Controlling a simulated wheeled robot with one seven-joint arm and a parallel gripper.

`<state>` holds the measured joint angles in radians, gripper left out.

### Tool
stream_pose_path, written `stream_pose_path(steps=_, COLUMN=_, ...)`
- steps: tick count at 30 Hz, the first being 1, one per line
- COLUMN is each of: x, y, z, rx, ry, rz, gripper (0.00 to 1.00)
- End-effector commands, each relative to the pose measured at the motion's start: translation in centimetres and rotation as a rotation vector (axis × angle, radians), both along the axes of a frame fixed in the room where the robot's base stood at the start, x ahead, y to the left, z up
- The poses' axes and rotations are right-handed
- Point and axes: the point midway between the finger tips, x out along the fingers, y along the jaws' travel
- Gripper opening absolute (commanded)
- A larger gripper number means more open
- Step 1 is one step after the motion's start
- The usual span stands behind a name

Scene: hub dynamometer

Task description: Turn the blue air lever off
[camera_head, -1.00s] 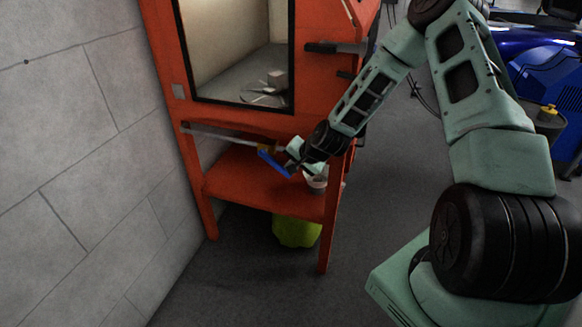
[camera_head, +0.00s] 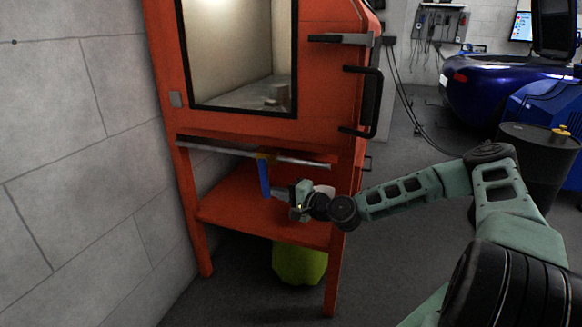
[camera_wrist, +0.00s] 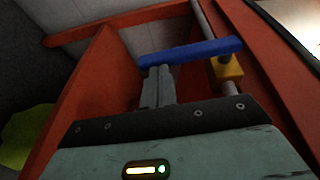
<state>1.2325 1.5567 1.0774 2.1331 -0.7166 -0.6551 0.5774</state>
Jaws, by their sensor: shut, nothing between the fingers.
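The blue air lever (camera_head: 264,179) hangs straight down from a brass valve (camera_head: 267,156) on a grey pipe (camera_head: 215,149) under the orange cabinet. The lever stands about square to the pipe. In the wrist view the blue lever (camera_wrist: 190,52) runs left from the brass valve (camera_wrist: 227,70), across the pipe. My gripper (camera_head: 277,191) is shut and empty, just right of the lever's lower part. In the wrist view its fingertips (camera_wrist: 157,74) are right at the lever, near its free end. I cannot tell whether they touch it.
The orange cabinet (camera_head: 320,85) has a window and black handles. Its lower shelf (camera_head: 235,205) is below the lever. A white container (camera_head: 325,190) on it is partly hidden by my wrist. A yellow-green object (camera_head: 298,262) sits underneath. A grey wall (camera_head: 80,150) closes the left side.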

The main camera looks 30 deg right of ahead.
Motion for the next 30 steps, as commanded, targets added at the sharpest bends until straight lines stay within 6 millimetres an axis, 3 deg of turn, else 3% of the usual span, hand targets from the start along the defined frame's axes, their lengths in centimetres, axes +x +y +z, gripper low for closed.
stream_pose_path(steps=30, x=0.98, y=0.87, z=-0.4, rx=-0.008, ry=0.005, rz=0.004, gripper=0.0)
